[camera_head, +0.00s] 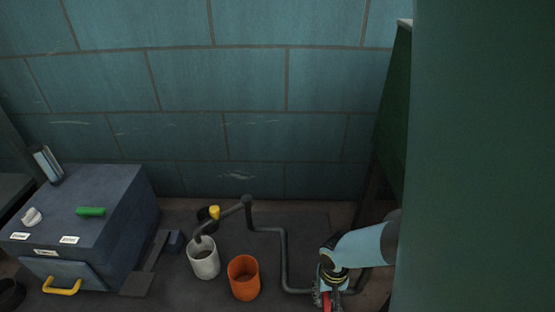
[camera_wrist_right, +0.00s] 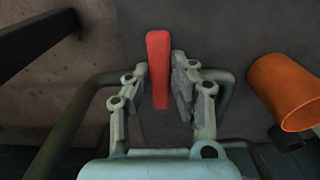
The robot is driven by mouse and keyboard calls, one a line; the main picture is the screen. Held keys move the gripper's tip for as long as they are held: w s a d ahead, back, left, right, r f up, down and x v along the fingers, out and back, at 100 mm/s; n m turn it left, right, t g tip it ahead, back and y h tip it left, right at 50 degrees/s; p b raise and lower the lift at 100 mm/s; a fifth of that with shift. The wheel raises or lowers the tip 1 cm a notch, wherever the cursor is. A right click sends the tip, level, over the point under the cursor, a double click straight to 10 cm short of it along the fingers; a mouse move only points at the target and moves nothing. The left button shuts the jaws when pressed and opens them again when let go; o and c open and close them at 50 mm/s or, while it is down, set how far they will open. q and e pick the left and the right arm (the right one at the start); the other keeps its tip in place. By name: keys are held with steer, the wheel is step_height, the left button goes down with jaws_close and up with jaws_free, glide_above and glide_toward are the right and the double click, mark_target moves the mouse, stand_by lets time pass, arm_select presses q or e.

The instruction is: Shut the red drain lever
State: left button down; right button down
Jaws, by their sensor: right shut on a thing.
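The red drain lever (camera_wrist_right: 158,50) stands lengthwise, up and down, in the middle of the right wrist view. My right gripper (camera_wrist_right: 160,75) has one finger on each side of it and is shut on it. In the head view the right gripper (camera_head: 328,285) is low, right of centre, at the dark drain pipe (camera_head: 283,255). Only a bit of red shows there, and the gripper hides most of the lever. Whether the lever stands open or shut cannot be told. My left gripper is not in view.
An orange cup (camera_head: 243,278) and a white cup (camera_head: 203,260) stand left of the pipe. A yellow-handled valve (camera_head: 214,212) is behind them. A blue-grey box (camera_head: 95,215) with a yellow handle (camera_head: 62,287) is at the left. A large green surface (camera_head: 480,160) fills the right side.

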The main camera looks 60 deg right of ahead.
steer(key=shift+s, duration=0.15)
steer(key=c, duration=1.2)
jaws_free()
steer(key=shift+o, duration=0.2)
steer(key=shift+r, duration=0.1)
steer(key=shift+r, duration=3.95)
steer(key=shift+d, duration=0.15)
